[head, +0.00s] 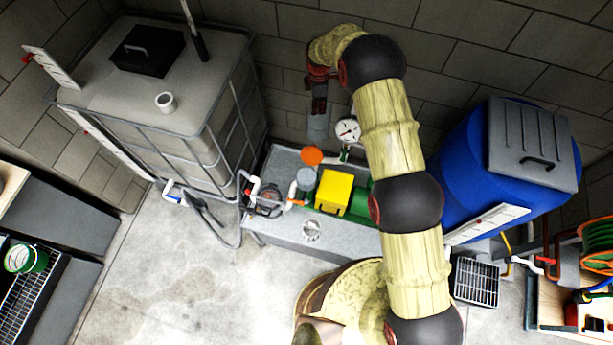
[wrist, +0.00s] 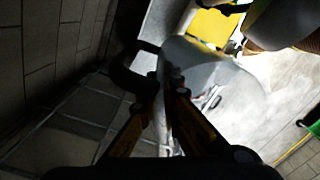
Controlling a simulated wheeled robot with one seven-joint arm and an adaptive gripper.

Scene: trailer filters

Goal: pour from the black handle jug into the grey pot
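In the wrist view, the fingers of my gripper (wrist: 168,88) meet at the black curved handle of a pale, see-through jug (wrist: 222,85). The jug body lies just beyond and to the right of the fingertips. In the head view, my gripper (head: 319,88) hangs at the end of the arm near the back wall, with a grey shape (head: 318,126) below it that seems to be the jug. The jug's contents cannot be made out. A small grey round top (head: 305,179) on the plinth may be the grey pot; I cannot tell for sure.
A grey plinth (head: 280,228) carries a yellow box (head: 334,192), an orange disc (head: 312,155), pipes and a gauge (head: 348,130). A caged white tank (head: 120,80) stands left and a blue barrel (head: 470,165) right. The floor in front is clear.

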